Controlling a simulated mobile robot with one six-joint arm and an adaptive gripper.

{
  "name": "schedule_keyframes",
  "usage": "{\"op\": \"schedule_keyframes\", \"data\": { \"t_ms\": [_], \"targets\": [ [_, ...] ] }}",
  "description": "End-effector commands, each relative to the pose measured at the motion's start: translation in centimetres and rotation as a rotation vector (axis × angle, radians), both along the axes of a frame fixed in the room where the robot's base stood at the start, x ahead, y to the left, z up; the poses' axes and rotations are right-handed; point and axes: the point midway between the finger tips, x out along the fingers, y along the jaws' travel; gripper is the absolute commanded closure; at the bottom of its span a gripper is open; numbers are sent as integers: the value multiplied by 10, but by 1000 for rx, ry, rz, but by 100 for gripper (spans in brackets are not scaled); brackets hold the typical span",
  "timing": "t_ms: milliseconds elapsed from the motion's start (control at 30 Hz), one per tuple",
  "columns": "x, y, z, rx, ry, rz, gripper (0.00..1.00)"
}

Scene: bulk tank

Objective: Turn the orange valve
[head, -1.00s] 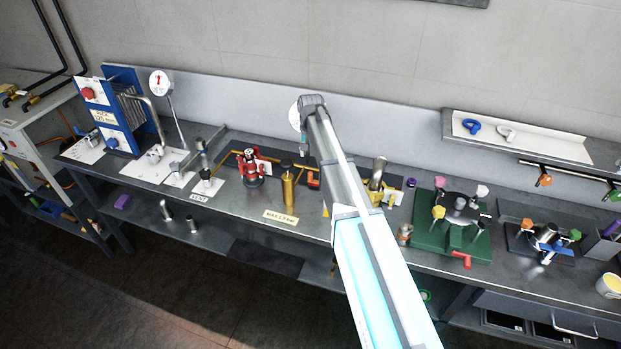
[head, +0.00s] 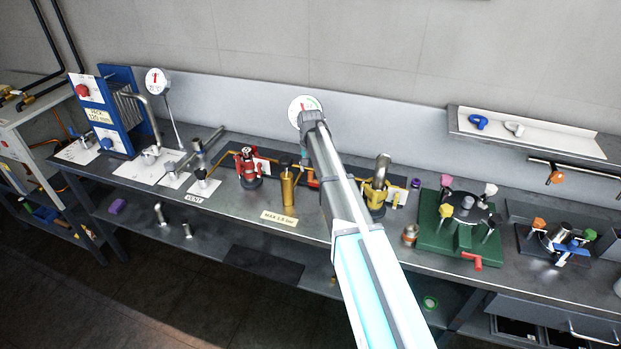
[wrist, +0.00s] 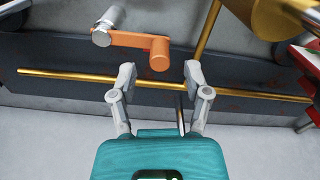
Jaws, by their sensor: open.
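The orange valve handle (wrist: 138,41) lies across the upper part of the wrist view, a bar with a rounded knob at its right end and a grey metal piece at its left end. My gripper (wrist: 159,76) is open and empty. Its two fingertips are apart, just below the knob end in the picture, and the knob lines up with the gap between them. I see no contact with the handle. In the head view a small orange piece (head: 313,182) shows beside my arm, partly covered by it; my fingers are hidden there.
A brass pipe (wrist: 60,76) runs across behind the fingers. A large brass cylinder (wrist: 240,15) stands at upper right in the wrist view. On the bench are a red valve (head: 249,168), a brass post (head: 288,188), a yellow valve (head: 377,192) and a green block (head: 435,232).

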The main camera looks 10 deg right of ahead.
Motion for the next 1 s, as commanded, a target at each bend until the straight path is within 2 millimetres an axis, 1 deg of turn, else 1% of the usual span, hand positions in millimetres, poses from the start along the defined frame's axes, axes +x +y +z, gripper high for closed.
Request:
{"op": "schedule_keyframes", "data": {
  "t_ms": [33,300,800,867,1000],
  "targets": [
    [0,0,-8,0,0,0,38],
    [0,0,-21,0,0,0,38],
    [0,0,-24,0,0,0,38],
    [0,0,-24,0,0,0,49],
    [0,0,-24,0,0,0,75]
  ]
}}
